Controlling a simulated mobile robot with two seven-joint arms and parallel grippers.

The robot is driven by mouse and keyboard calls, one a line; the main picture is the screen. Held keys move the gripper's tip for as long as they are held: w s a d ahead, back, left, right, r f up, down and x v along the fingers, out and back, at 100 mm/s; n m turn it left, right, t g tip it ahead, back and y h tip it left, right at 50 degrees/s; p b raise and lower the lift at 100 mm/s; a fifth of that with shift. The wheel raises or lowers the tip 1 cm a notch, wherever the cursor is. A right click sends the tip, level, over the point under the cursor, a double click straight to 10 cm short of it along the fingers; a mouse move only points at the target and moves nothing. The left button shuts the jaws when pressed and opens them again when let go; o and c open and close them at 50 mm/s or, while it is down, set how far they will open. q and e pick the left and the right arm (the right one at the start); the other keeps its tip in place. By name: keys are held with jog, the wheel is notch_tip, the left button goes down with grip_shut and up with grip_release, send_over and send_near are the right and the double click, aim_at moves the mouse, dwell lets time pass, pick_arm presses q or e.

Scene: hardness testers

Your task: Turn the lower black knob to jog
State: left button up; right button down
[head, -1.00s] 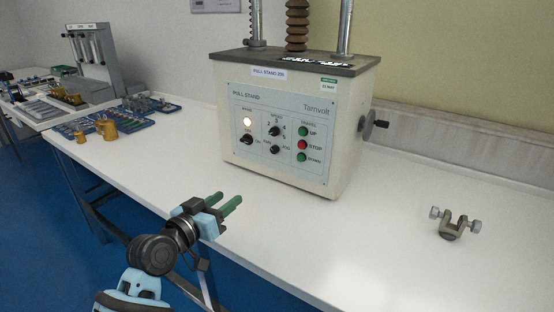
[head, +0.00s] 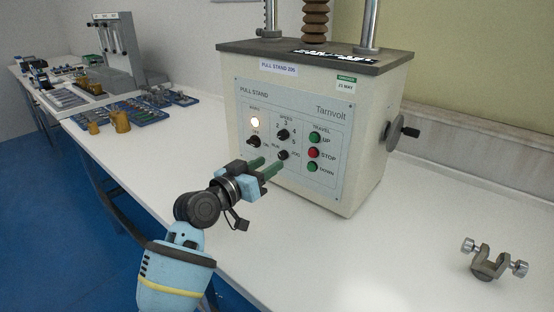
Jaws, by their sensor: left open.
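The pull stand (head: 300,195) is a cream machine with a grey-blue front panel (head: 310,107). The lower black knob (head: 283,155) sits on the panel below the speed knob (head: 283,135), between the labels RUN and JOG; which way it points is too small to tell. My left gripper (head: 268,168), with green fingers, is open and empty in front of the panel. Its fingertips are just below and left of the lower knob; whether they touch the panel I cannot tell. My right gripper is not in view.
Another black knob (head: 254,141) is at the panel's left, under a lit lamp (head: 255,122). Green and red travel buttons (head: 313,153) are at its right. A side crank (head: 400,132) sticks out right. A metal clamp (head: 491,262) lies at the table's right; the table (head: 350,255) between is clear.

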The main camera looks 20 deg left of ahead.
aim_at(281, 156)
pick_arm(q)
jog(key=shift+x, duration=2.25)
jog(key=shift+c, duration=0.3)
grip_shut()
